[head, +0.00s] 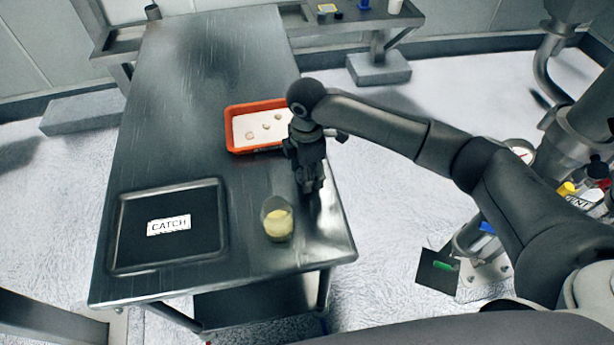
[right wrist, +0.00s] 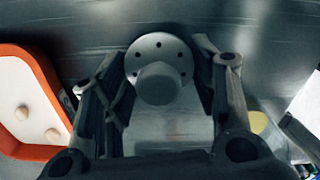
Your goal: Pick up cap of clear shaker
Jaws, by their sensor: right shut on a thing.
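The clear shaker (head: 277,220) stands upright and uncapped-looking on the steel table, with pale yellow powder inside. My right gripper (head: 312,188) is just to the right of it, pointing down at the table. In the right wrist view, a round grey cap (right wrist: 160,52) with a ring of small holes and a central knob sits between the fingers of my right gripper (right wrist: 163,100), which is shut on it. In the head view the gripper hides the cap. I cannot tell whether the cap touches the table. My left gripper is not in view.
An orange tray (head: 233,130) with white powder and several small lumps lies behind my right gripper. A dark tray (head: 123,235) with a CATCH label (head: 168,225) lies at the left front. The table's right edge is close to the gripper. The table's far left is clear.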

